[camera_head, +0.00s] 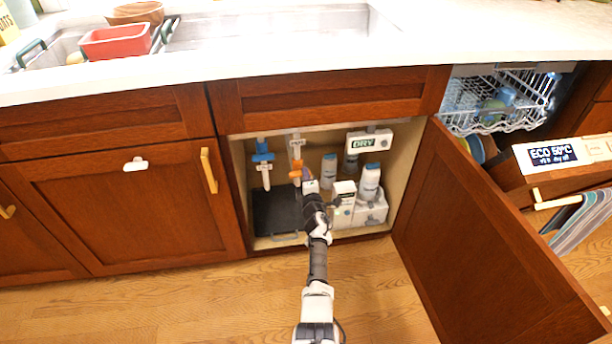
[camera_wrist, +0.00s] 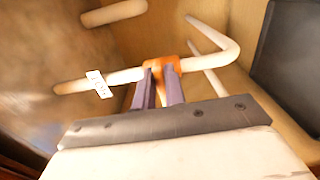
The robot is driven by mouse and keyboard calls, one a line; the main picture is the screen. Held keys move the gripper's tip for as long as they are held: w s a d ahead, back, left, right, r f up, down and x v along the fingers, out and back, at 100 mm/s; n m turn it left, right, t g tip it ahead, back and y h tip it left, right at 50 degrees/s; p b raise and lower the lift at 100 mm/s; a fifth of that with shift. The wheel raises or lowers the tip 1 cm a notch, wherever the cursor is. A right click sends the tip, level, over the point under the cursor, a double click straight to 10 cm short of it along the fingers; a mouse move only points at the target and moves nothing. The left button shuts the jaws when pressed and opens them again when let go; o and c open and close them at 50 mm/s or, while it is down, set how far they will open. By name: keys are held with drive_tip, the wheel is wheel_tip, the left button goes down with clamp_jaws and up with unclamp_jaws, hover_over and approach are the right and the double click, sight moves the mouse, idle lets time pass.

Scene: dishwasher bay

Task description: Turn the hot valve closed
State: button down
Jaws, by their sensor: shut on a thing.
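The hot valve (camera_head: 297,165) has an orange handle on a pale pipe inside the open under-sink cabinet. In the wrist view the orange handle (camera_wrist: 161,65) sits against the pipe (camera_wrist: 128,76), which carries a small white tag (camera_wrist: 99,84). My gripper (camera_head: 303,180) reaches into the cabinet from the front. In the wrist view its two purple-grey fingers (camera_wrist: 159,84) are shut on the orange handle. The fingers hide part of the handle, so I cannot tell its exact angle to the pipe. A blue-handled valve (camera_head: 262,156) hangs to the left.
White bottles and boxes (camera_head: 344,200) stand close right of my gripper. A dark panel (camera_head: 276,213) is at the lower left inside the cabinet. The cabinet door (camera_head: 490,240) is swung open to the right. A white "DRY" box (camera_head: 369,141) is on the back wall.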

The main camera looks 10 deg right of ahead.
drive_tip(key=shift+a+m, duration=0.15)
drive_tip(key=shift+m, duration=0.15)
drive_tip(key=c, duration=1.5)
unclamp_jaws()
drive_tip(key=shift+o, duration=0.2)
drive_tip(key=s+p, duration=0.9)
drive_tip(key=s, duration=0.4)
drive_tip(key=shift+s, duration=0.4)
